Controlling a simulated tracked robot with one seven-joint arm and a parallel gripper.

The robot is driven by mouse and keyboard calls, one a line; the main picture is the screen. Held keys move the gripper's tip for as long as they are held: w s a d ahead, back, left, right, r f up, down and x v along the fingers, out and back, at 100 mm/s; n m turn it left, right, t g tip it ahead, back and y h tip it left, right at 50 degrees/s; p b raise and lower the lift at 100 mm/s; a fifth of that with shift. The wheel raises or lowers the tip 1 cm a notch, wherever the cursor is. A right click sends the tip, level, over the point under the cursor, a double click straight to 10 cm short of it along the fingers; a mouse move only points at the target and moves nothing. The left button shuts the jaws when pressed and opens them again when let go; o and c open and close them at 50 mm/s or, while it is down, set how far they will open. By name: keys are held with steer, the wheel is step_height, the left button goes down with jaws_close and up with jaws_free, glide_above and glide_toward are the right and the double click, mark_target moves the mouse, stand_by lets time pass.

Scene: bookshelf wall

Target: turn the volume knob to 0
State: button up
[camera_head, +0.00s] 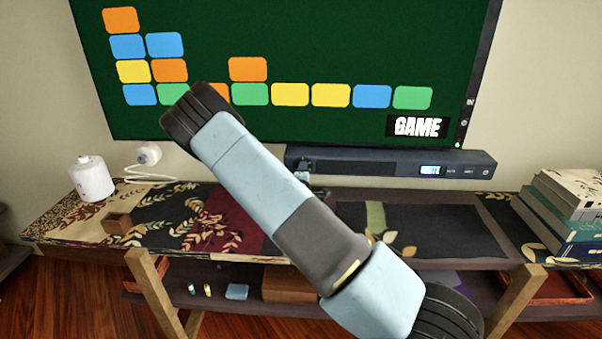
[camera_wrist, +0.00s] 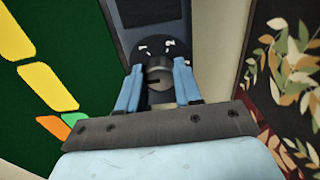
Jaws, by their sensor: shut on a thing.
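The dark round volume knob (camera_wrist: 159,69) sits on a dark dial face with white marks around it, near one end of the soundbar (camera_wrist: 147,14). My gripper (camera_wrist: 157,80) has its two blue fingers on either side of the knob, shut on it. A dark notch shows on the knob's near side. In the head view the soundbar (camera_head: 390,163) lies below the screen, with a small lit display (camera_head: 430,170) whose digits are too small to read. The knob and most of my gripper are hard to make out there, at the soundbar's left end.
A large screen (camera_head: 300,45) with coloured tiles stands behind the soundbar. A white canister (camera_head: 92,179) and a small brown box (camera_head: 117,223) are on the left of the patterned table (camera_head: 440,230). Stacked books (camera_head: 565,215) stand at the right. My arm crosses the middle.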

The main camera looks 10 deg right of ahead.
steer(key=o, duration=0.7)
steer(key=shift+a+f, duration=0.25)
steer(key=shift+a, duration=0.1)
steer(key=o, duration=0.3)
steer(key=shift+d+r, duration=0.1)
steer(key=shift+d, duration=0.05)
steer(key=shift+o, duration=0.2)
steer(key=v, duration=1.3)
steer(key=shift+s, duration=0.35)
